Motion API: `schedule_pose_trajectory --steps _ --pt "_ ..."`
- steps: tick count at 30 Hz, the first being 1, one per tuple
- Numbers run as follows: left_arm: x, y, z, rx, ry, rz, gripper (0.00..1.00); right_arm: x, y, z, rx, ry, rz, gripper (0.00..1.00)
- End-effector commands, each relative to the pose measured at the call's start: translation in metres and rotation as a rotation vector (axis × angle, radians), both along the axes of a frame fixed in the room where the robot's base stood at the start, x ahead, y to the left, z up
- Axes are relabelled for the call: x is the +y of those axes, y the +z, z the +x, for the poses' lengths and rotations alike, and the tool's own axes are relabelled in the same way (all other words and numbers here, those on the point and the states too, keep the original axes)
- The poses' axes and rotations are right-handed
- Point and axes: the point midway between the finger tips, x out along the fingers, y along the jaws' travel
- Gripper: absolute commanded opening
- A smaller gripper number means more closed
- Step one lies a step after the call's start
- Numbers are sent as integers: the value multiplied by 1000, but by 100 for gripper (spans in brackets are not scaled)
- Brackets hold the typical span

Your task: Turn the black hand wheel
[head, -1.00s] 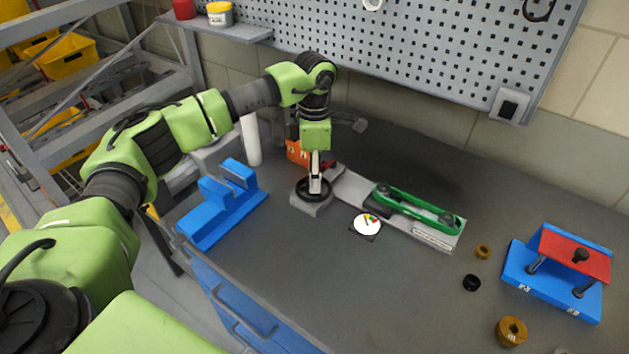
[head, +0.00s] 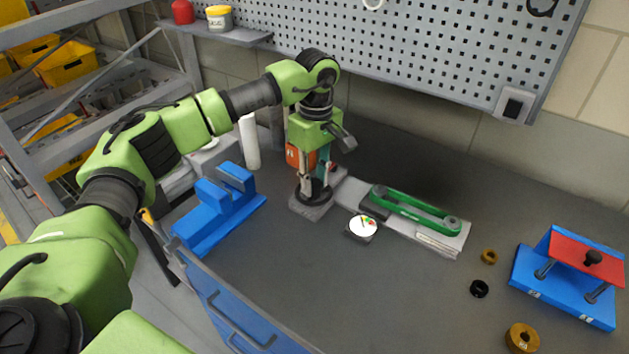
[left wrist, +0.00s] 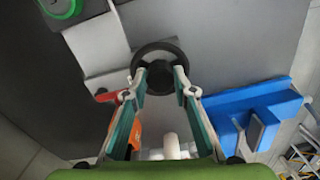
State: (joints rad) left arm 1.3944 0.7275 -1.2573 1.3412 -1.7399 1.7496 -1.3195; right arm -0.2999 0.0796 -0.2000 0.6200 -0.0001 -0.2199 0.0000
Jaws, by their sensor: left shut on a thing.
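The black hand wheel (head: 313,192) lies flat on a grey block (head: 311,210) at the left end of a belt unit on the bench. My left gripper (head: 315,187) points down from above and is shut on the wheel. In the left wrist view the wheel (left wrist: 151,46) shows as a dark ring with both fingertips (left wrist: 161,72) against it, one on each side of its middle. The fingers hide part of the wheel. A white dial (head: 362,228) with coloured marks is beside the block. My right gripper is not in view.
A green belt (head: 415,207) runs right of the wheel. A blue stepped stand (head: 218,212) is to the left, and an orange part (head: 297,156) is close behind the gripper. A blue and red fixture (head: 570,275) and several rings are at right. The front middle is clear.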

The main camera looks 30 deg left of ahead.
Motion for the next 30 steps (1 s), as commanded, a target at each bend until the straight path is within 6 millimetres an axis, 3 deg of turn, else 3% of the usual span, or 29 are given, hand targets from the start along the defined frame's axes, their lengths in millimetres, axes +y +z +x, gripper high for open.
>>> schedule_pose_trajectory --steps 9,23,24,26,30 --pt "0 2 1 -7 -96 -1 4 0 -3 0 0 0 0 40" --pt "0 2 1 -7 -109 -2 4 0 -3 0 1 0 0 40" --pt "0 2 1 -7 -108 -2 28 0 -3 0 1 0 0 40" --pt "0 2 1 -6 -108 -1 42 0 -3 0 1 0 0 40" --pt "0 1 1 -4 -108 -1 42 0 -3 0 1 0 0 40"
